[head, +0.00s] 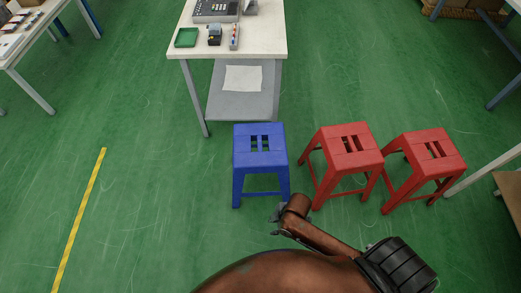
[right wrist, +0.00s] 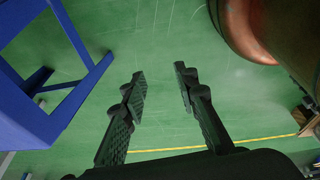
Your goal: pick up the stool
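A blue stool (head: 258,177) stands upright on the green floor, with slots in its seat. Two red stools, one in the middle (head: 345,160) and one at the right (head: 428,165), stand beside it. My right gripper (head: 281,214) is low in front of the blue stool, near its front right leg, and is partly hidden by my arm. In the right wrist view the gripper (right wrist: 160,78) is open, with only floor between its fingers. The blue stool (right wrist: 30,125) shows at the left there, outside the fingers. My left gripper is not in view.
A white table (head: 228,48) with a green tray (head: 186,37) and small items stands behind the blue stool. Another table (head: 30,30) is at the far left. Floor with a yellow line (head: 80,220) is free on the left. A table edge (head: 483,172) is close to the right red stool.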

